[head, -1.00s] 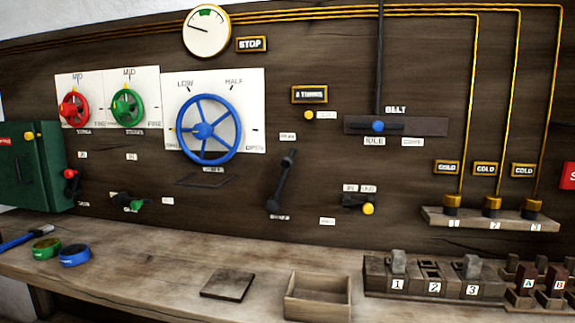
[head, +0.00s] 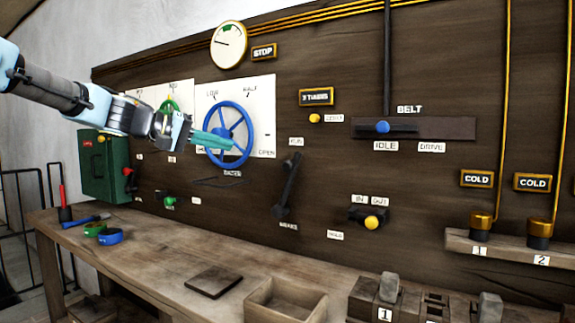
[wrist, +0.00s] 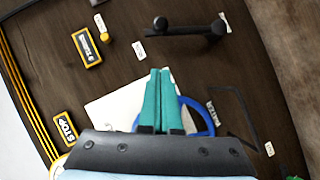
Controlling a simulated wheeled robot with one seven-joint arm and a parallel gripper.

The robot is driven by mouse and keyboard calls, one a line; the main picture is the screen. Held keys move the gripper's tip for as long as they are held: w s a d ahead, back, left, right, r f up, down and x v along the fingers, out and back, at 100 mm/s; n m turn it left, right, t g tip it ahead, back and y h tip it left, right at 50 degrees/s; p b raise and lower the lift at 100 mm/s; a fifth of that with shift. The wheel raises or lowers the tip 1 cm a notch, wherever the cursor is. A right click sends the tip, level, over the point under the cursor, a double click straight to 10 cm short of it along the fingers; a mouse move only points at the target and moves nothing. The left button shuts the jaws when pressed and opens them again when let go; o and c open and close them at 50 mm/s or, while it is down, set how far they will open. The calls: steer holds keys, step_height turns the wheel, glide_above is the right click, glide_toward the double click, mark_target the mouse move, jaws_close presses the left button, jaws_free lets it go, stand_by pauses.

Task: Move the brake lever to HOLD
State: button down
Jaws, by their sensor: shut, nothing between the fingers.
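The brake lever (head: 287,184) is a black bar on the dark wooden panel, tilted with its grip end up, near a small label that seems to read RUN (head: 296,141). A small label (head: 335,235), too blurred to read surely, sits to the right of its lower end. The lever also shows at the top of the wrist view (wrist: 185,29). My gripper (head: 229,144) has teal fingers, shut and empty, in front of the blue handwheel (head: 243,128) and left of the lever, apart from it. In the wrist view the shut fingertips (wrist: 160,70) point toward the panel.
The bench (head: 150,262) below holds a flat dark plate (head: 215,281), an open wooden box (head: 250,306) and blue and green rings. A yellow-knobbed switch (head: 371,222) is right of the lever. A thin black bracket (head: 218,182) juts below the handwheel.

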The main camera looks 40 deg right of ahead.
steer(key=shift+d+r, duration=0.1)
steer(key=shift+r, duration=0.1)
steer(key=shift+s, duration=0.1)
steer(key=s+a+f+p+x, duration=0.1)
steer(key=s+p+x, duration=0.1)
steer(key=x, duration=1)
steer(key=shift+s+d+f+p, duration=0.3)
steer(key=shift+d+p, duration=0.1)
steer(key=shift+p, duration=0.3)
